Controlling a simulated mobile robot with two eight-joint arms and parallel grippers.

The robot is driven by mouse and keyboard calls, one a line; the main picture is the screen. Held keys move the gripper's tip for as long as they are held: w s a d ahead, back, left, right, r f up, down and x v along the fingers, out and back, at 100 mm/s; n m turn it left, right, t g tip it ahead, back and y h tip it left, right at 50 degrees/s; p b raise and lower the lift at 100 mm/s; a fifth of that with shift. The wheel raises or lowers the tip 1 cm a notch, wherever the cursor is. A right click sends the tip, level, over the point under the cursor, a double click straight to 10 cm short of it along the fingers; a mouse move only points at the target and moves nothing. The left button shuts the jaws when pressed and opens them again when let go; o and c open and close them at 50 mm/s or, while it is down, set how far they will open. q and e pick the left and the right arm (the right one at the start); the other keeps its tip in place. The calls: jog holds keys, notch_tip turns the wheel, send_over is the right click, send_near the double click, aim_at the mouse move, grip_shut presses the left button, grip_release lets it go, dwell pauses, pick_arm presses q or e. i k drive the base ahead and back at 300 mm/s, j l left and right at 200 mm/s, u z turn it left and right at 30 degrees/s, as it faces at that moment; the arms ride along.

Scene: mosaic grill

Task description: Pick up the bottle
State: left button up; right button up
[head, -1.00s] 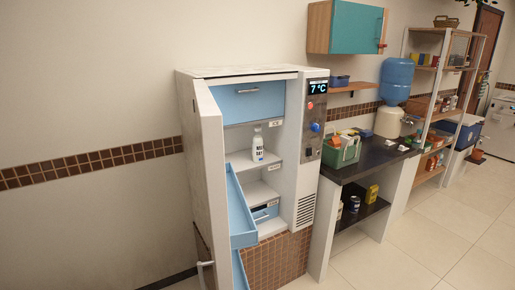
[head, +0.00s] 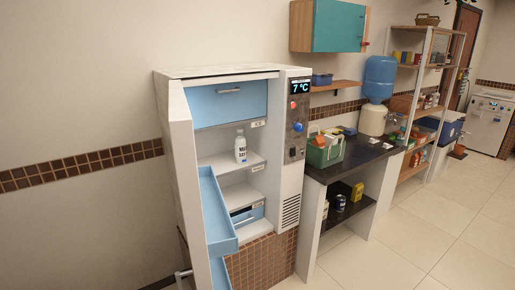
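A white bottle (head: 240,147) with dark lettering stands upright on a shelf (head: 222,163) inside the open fridge (head: 292,180). It is below a blue drawer front (head: 228,103). The fridge door (head: 180,165) is swung open on the left and carries blue door bins (head: 215,215). Neither of my grippers shows in the head view.
To the right of the fridge stands a dark counter (head: 345,165) with a green crate (head: 322,153) and a blue water jug (head: 379,80). A teal wall cabinet (head: 338,25) hangs above. The tiled floor (head: 400,260) at the lower right is clear.

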aim_at(240, 143)
jog(key=i+l+z, duration=0.6)
jog(key=i+z, duration=0.4)
